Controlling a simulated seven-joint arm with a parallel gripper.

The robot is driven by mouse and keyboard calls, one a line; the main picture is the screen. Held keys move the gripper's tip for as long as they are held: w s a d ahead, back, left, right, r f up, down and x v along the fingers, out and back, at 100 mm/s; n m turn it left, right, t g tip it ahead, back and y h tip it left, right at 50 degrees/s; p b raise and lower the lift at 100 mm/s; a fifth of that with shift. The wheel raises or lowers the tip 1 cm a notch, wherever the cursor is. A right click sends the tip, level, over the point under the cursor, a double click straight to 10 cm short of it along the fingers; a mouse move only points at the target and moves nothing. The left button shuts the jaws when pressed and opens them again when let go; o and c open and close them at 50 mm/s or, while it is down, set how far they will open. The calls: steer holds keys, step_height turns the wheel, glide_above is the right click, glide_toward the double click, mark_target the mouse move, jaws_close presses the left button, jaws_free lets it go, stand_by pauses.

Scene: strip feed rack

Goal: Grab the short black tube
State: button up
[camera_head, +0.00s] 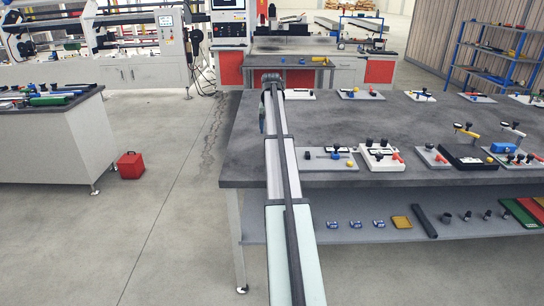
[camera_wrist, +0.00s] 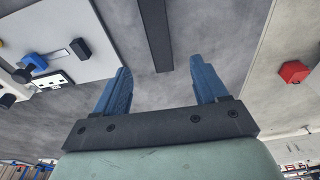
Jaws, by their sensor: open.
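My gripper (camera_wrist: 160,66) is open and empty in the wrist view, its two blue fingers spread apart. A plain black bar-like piece (camera_wrist: 154,34), likely the black tube, lies on the grey table ahead of the gap between the fingers. It runs in from the top picture edge, so its full length is not seen. Apparent clear space separates it from both fingers. In the head view my gripper (camera_head: 271,82) is over the table's left part, and my arm seems to hide this piece.
Fixture plates (camera_head: 330,166) stand on the table (camera_head: 245,150) to the right of my arm; one plate (camera_wrist: 60,30) shows in the wrist view. The lower shelf holds a dark bar (camera_head: 425,221) and several short dark cylinders (camera_head: 467,215). A red box (camera_head: 131,165) is on the floor.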

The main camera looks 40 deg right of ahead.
steer(key=f, duration=0.4)
steer(key=d+f, duration=0.1)
steer(key=f, duration=0.3)
steer(key=w+f, duration=0.1)
steer(key=f, duration=0.4)
steer(key=shift+w+d, duration=0.1)
steer(key=shift+d, duration=0.15)
steer(key=c, duration=1.3)
